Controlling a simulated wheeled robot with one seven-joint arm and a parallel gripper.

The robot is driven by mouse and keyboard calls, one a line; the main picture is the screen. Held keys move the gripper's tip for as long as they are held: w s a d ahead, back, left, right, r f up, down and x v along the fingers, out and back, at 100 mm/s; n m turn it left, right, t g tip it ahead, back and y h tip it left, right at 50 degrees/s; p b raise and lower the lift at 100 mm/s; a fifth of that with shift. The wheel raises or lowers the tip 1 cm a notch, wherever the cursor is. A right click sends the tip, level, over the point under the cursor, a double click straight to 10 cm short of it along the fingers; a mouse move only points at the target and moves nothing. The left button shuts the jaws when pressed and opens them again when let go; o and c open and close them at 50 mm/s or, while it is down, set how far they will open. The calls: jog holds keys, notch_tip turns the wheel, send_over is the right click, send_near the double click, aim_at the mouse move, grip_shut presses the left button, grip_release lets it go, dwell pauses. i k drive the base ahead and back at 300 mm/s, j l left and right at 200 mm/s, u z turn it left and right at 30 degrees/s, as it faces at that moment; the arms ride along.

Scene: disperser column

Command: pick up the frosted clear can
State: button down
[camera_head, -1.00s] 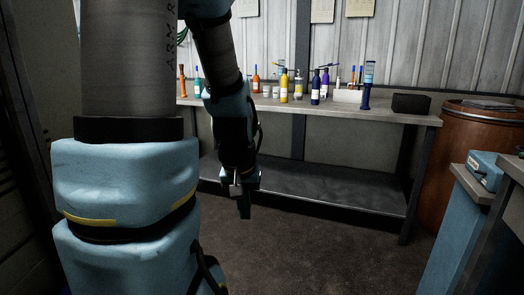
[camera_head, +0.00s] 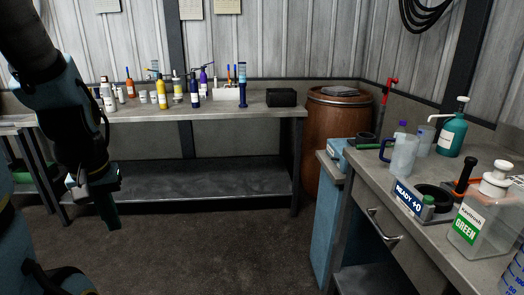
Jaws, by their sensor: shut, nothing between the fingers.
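Frosted clear vessels stand on the right bench. The nearest is a squarish frosted clear can (camera_head: 484,222) with a white pump top and a label reading GREEN; it stands upright at the right. Farther back is a frosted bottle (camera_head: 404,156) with a blue-purple cap and blue handle, beside another pale translucent vessel (camera_head: 425,142). I cannot tell for certain which of these is the task's can. My gripper (camera_head: 110,215) hangs pointing down at the left, over the floor. It is shut and empty, far from the right bench.
A black ring holder with a READY sign (camera_head: 410,196) and a teal pump bottle (camera_head: 452,136) share the right bench (camera_head: 370,185). A back bench (camera_head: 275,112) holds several bottles and a black box (camera_head: 281,97). A brown drum (camera_head: 338,135) stands in the corner. The middle floor is clear.

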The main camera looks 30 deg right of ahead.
aim_at(489, 221)
jog(key=i+z, duration=0.15)
jog(key=z, duration=0.25)
jog(key=i+z, duration=0.15)
jog(key=z, duration=0.25)
jog(key=i+j+z, duration=0.1)
jog(key=z, duration=0.3)
jog(key=i, duration=0.05)
